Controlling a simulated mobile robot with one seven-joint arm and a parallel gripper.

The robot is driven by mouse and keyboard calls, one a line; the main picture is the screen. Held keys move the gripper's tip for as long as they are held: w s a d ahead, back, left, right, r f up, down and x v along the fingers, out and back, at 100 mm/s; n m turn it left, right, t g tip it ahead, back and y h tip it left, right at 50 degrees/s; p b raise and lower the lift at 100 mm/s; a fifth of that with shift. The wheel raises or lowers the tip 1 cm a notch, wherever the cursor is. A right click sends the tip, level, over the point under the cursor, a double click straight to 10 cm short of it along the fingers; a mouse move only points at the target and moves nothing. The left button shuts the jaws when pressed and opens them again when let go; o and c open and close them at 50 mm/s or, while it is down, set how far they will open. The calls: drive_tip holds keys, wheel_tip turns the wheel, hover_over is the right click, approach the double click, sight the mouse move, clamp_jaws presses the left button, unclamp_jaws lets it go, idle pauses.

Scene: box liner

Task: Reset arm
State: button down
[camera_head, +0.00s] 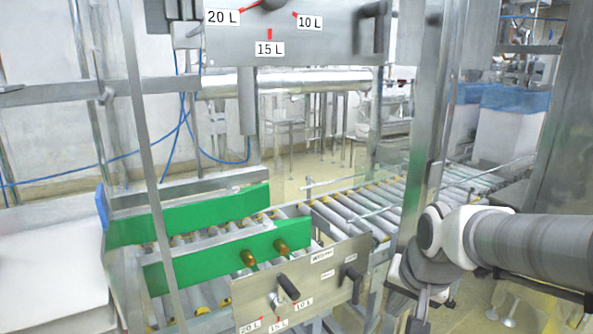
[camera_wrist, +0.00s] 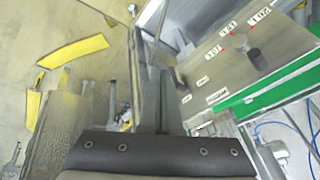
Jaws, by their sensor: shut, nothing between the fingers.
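My arm (camera_head: 530,245) reaches in from the right in the head view. Its wrist sits beside a steel upright, to the right of the lower steel panel (camera_head: 300,296). My gripper (camera_wrist: 160,75) shows in the wrist view with its fingers together and nothing between them. The panel has volume labels of 20 L, 15 L and 10 L and black handles. It also shows tilted in the wrist view (camera_wrist: 225,65), to the right of the fingers and apart from them.
A roller conveyor (camera_head: 395,205) runs behind the panel. Green guide boards (camera_head: 190,215) flank its near end. An upper steel panel (camera_head: 330,40) hangs above. Steel posts stand close to my arm. Yellow floor marking (camera_wrist: 72,50) lies at left in the wrist view.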

drive_tip(key=s+a+r+n, duration=0.1)
drive_tip(key=s+r+n, duration=0.15)
drive_tip(key=s, duration=0.35)
drive_tip(key=s+a+r+n, duration=0.1)
drive_tip(key=s+a+n, duration=0.15)
drive_tip(key=s, duration=0.45)
wheel_tip(320, 180, up, 19)
drive_tip(key=p, duration=1.9)
drive_tip(key=shift+w+d+r+t, duration=0.15)
drive_tip(key=shift+d+t, duration=0.15)
drive_tip(key=shift+d, duration=0.05)
